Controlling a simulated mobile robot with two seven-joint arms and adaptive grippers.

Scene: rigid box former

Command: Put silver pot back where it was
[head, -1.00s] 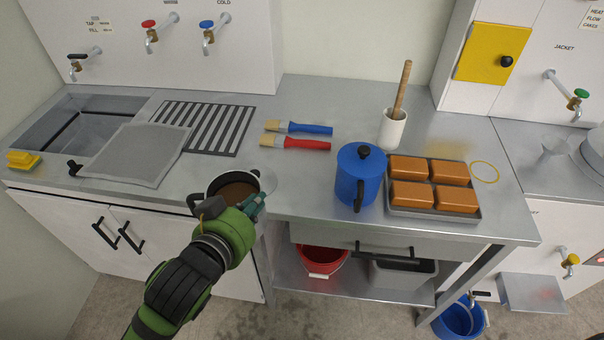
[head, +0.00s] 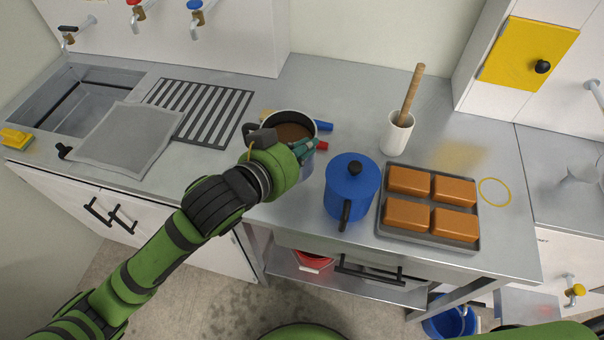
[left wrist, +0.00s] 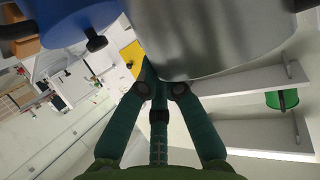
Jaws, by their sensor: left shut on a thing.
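The silver pot (head: 308,169) holds brown contents and has a dark handle at its left side. It is over the counter, in front of the two brushes and left of the blue pot (head: 352,186). My left gripper (head: 303,150) is shut on the silver pot at its near side. In the left wrist view the pot's silver wall (left wrist: 205,35) fills the top, close to the fingers, with the blue pot (left wrist: 70,18) at upper left. I cannot tell whether its base touches the counter. My right gripper is not in view.
A tray (head: 398,237) of orange-brown blocks stands right of the blue pot. A yellow ring (head: 494,192) marks the counter beside it. A white cup (head: 396,137) with a wooden handle stands behind. The striped drainer (head: 200,112), grey mesh sheet (head: 128,142) and sink lie left.

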